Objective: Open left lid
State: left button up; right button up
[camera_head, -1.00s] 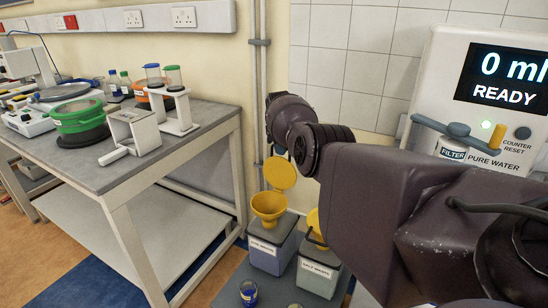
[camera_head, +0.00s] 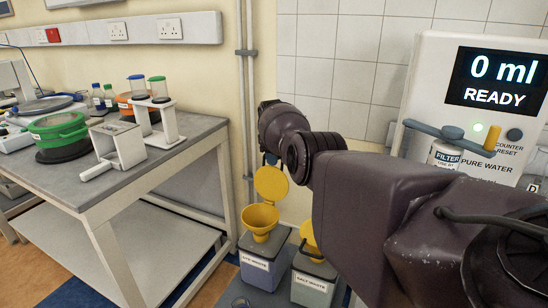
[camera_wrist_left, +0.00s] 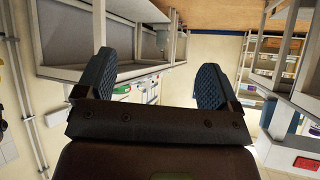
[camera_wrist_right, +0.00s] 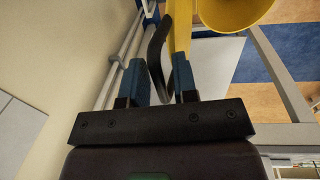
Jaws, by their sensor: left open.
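My right gripper (camera_head: 270,158) is at the top of this lid. In the right wrist view, the fingers (camera_wrist_right: 160,80) sit close on both sides of a dark curved handle (camera_wrist_right: 156,50), with yellow lid and funnel (camera_wrist_right: 235,12) beyond. The right box (camera_head: 313,280), labelled salt waste, has a yellow lid partly hidden by my arm. My left gripper (camera_wrist_left: 155,85) is open and empty.
A grey bench (camera_head: 165,150) on the left carries a green pot (camera_head: 60,132), a white holder (camera_head: 118,145) and a tube stand (camera_head: 158,118). The water dispenser (camera_head: 425,100) stands at the right. A pipe (camera_head: 246,100) runs down the wall behind the boxes.

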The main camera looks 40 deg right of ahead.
jog(key=shift+o, duration=0.6)
jog(key=shift+r, duration=0.1)
notch_tip(320, 180, up, 11)
jog(key=a+p, duration=0.1)
jog(key=p, duration=0.1)
jog(key=shift+s+f+p, duration=0.2)
jog(key=shift+p, duration=0.1)
